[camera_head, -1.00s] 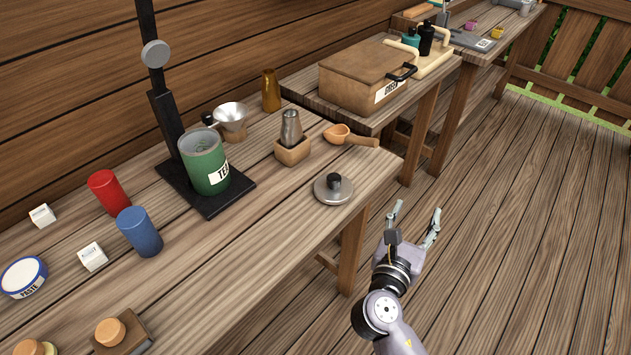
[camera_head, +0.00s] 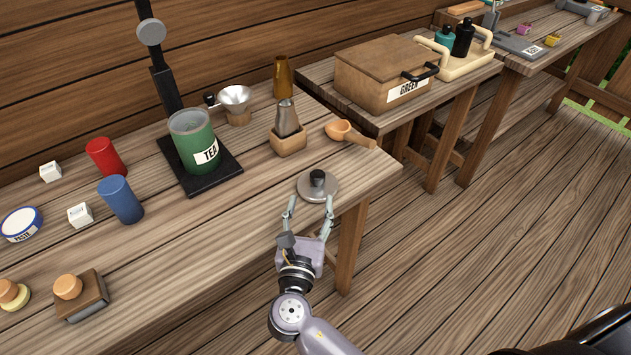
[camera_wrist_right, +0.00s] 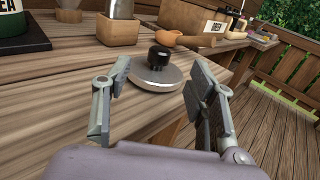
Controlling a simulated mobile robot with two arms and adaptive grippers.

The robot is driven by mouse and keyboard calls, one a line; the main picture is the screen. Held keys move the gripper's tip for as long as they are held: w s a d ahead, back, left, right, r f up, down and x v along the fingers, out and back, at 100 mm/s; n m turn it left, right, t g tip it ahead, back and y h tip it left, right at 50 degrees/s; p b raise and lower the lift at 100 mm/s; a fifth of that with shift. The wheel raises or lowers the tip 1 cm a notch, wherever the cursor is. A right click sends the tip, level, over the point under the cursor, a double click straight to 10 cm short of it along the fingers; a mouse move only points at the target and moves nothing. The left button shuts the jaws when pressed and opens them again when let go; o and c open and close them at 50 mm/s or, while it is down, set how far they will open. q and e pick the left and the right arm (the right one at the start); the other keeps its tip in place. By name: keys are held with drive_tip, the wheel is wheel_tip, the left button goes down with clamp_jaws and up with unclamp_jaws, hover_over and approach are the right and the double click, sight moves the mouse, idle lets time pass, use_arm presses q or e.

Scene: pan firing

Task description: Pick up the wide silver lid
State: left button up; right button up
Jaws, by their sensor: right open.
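The wide silver lid (camera_head: 309,188) with a black knob lies flat on the wooden table near its front right edge. My right gripper (camera_head: 310,207) is open and empty, just in front of the lid in the head view. In the right wrist view, the lid (camera_wrist_right: 157,78) shows ahead, between the two open fingers (camera_wrist_right: 155,95). I cannot tell whether a finger touches it. My left gripper is not in view.
A wooden scoop (camera_head: 350,134) and a small wooden block holding a metal cone (camera_head: 288,142) stand behind the lid. The green tea canister (camera_head: 192,145) stands on a black base to the left. Open floor lies right of the table.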

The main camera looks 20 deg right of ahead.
sight(317, 179)
drive_tip(key=x, duration=0.4)
drive_tip(key=shift+w+d+r+p, duration=0.1)
drive_tip(key=shift+w+d+p, duration=0.15)
drive_tip(key=shift+w+p, duration=0.1)
drive_tip(key=shift+w+d, duration=0.25)
drive_tip(key=shift+w, duration=0.15)
drive_tip(key=x, duration=0.3)
drive_tip(key=f+x, duration=0.1)
drive_tip(key=x, duration=0.1)
drive_tip(key=shift+p, duration=0.4)
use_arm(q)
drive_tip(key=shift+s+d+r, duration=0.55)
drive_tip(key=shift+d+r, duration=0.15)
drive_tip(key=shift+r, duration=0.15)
use_arm(e)
drive_tip(key=shift+r, duration=0.1)
clamp_jaws()
